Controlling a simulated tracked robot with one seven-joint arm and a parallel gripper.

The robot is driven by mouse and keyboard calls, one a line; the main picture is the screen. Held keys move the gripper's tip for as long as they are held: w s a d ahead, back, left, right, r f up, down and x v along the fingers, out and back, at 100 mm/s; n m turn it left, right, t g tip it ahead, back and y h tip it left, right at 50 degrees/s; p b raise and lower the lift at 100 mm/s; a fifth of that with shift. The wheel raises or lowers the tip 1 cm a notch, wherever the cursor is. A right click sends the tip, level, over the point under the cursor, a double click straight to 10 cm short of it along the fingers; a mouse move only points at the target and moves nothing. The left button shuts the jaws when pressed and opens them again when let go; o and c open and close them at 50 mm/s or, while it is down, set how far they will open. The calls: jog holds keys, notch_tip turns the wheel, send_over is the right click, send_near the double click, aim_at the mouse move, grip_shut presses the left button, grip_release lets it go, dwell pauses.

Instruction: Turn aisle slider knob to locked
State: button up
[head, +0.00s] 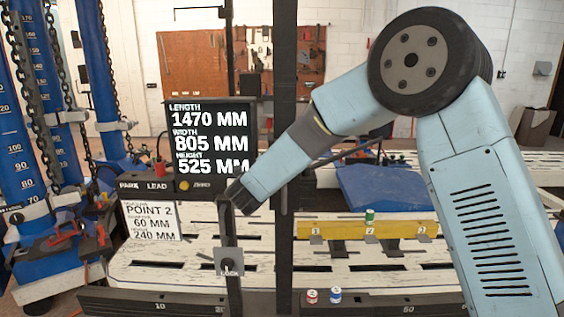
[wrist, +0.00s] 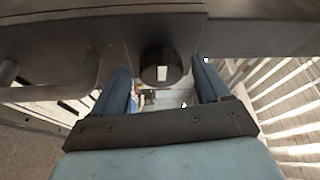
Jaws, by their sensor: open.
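A round black knob (wrist: 150,72) with a pale mark on its face sticks out from a dark bar in the wrist view. My gripper (wrist: 160,80) is open, with one blue finger on each side of the knob and a visible gap to both. In the head view my gripper (head: 238,197) is at the dark upright post, and its fingers are not clear there. A grey plate (head: 229,255) with a dark round knob (head: 229,266) is lower on that post. I cannot tell whether this is the knob in the wrist view.
A black display (head: 210,140) with measurements stands behind the post, above a white sign (head: 151,221). A tall dark upright (head: 285,120) is right of my gripper. A red can (head: 311,296) and a blue can (head: 335,295) stand at the front; a yellow beam (head: 385,230) lies behind.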

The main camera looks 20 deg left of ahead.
jog(key=s+a+f, duration=0.1)
jog(key=s, duration=1.2)
jog(key=shift+s+a, duration=0.2)
jog(key=shift+s, duration=0.1)
jog(key=w+d+r+n+g+y, duration=0.1)
jog(key=w+d+r+n+y, duration=0.55)
jog(key=d+r, duration=0.2)
jog(key=s+d+r+n+g+y, duration=0.1)
jog(key=d+r+n+g, duration=0.15)
jog(key=d, duration=0.25)
jog(key=d+r+n+g+y, duration=0.1)
jog(key=d+n, duration=0.2)
jog(key=d, duration=0.3)
jog(key=s+d+f+n+g+h, duration=0.1)
jog(key=s+d+f+g+h, duration=0.1)
jog(key=s+d, duration=0.6)
jog(key=s+d+f+n+g+h, duration=0.2)
jog(key=s+d, duration=0.6)
jog(key=d, duration=0.4)
jog(key=s+d+f+n+g+h, duration=0.2)
jog(key=s+d+f+g, duration=0.1)
jog(key=s+d, duration=0.6)
jog(key=shift+d+f+g, duration=0.35)
jog(key=shift+d+g, duration=0.15)
jog(key=shift+g, duration=0.25)
